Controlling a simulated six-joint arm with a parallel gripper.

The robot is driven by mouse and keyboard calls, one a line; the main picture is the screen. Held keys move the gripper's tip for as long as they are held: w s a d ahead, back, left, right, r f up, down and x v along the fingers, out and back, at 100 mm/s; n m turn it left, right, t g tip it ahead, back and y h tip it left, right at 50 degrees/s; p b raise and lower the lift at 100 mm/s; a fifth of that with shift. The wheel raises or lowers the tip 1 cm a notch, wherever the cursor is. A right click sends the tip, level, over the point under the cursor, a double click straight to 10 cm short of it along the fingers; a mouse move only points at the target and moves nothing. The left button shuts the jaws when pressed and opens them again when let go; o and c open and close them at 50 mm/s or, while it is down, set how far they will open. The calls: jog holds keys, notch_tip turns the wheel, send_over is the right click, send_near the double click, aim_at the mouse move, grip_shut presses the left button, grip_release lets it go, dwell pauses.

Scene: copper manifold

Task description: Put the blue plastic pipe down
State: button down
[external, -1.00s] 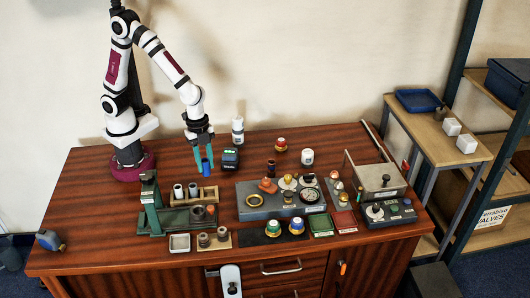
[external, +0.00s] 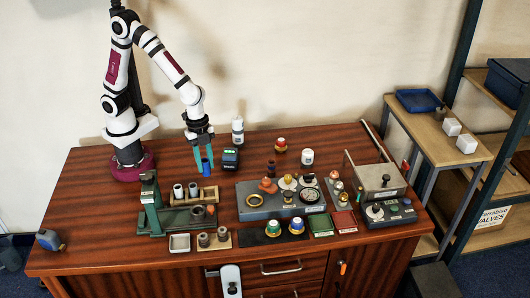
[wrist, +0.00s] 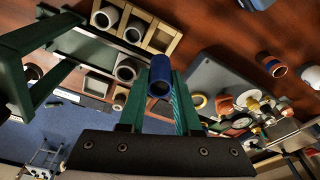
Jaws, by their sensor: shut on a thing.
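The blue plastic pipe (external: 206,164) is a short upright tube. My gripper (external: 204,152) is shut on it, with the teal fingers on either side of it. In the wrist view the blue pipe (wrist: 160,76) shows its open end between the fingertips of my gripper (wrist: 160,84). The pipe is at the back left of the wooden workbench (external: 95,205), behind the wooden rack. I cannot tell whether its lower end touches the bench.
A wooden rack (external: 208,193) with grey pipe pieces stands in front of the pipe, by a green press (external: 151,205). A black device with a green display (external: 230,158) is close on the right. A grey fixture block (external: 256,210) is further right. Bare bench lies to the left.

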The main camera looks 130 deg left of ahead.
jog(key=w+a+n+y, duration=0.1)
jog(key=w+a+n, duration=0.1)
jog(key=a+n, duration=1.1)
jog(key=s+a+f+m, duration=0.1)
jog(key=a+f, duration=0.1)
jog(key=a, duration=0.3)
jog(key=s+a+f+m, duration=0.1)
jog(key=a+f, duration=0.1)
jog(key=a, duration=0.3)
jog(key=s+a+f+m, duration=0.1)
jog(key=a+f+m, duration=0.1)
jog(key=a, duration=0.3)
jog(key=shift+s+a, duration=0.3)
jog(key=shift+a, duration=0.05)
jog(key=f, duration=0.4)
jog(key=shift+a, duration=0.2)
jog(key=shift+f, duration=0.1)
jog(key=shift+f, duration=0.1)
jog(key=c, duration=0.6)
grip_release()
